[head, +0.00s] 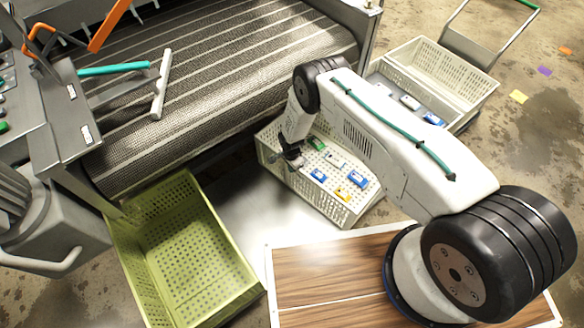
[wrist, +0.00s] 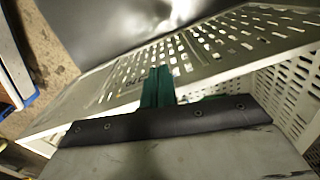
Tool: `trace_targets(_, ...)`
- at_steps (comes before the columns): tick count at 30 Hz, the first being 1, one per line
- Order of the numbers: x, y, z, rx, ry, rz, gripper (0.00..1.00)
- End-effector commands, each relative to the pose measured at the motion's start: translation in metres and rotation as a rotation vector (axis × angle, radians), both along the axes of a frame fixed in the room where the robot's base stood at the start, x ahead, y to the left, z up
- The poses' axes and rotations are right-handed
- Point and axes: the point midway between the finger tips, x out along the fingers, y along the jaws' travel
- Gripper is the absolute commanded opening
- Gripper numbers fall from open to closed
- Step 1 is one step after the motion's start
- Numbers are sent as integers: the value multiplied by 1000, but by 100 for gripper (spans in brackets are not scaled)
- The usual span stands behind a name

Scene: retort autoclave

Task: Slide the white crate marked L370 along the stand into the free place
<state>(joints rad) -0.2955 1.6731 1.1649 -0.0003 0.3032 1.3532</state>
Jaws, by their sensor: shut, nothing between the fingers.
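A white perforated crate (head: 343,214) stands on the metal stand (head: 240,212) in the middle of the head view, with several small blue, white, yellow and green items inside. A second white crate (head: 458,72) stands at the upper right. My gripper (head: 293,160) is at the left part of the middle crate. In the wrist view my green fingers (wrist: 158,88) are shut and empty, right by a white crate's perforated wall (wrist: 215,50). I cannot tell whether they touch it.
A yellow-green crate (head: 196,256) stands at the left and looks empty. Bare stand surface lies between it and the middle white crate. A conveyor belt (head: 220,75) runs behind. A wood-topped surface (head: 325,275) is in front, and a cart handle (head: 497,40) is at the upper right.

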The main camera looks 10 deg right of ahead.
Motion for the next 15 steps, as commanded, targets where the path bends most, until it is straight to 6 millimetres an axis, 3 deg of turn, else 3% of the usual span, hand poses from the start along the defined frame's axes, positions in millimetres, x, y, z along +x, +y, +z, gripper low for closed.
trace_targets(6, -11, 22, 0, 0, 1, -8, 0)
trace_targets(15, -9, 22, 67, 1, -2, -11, 0)
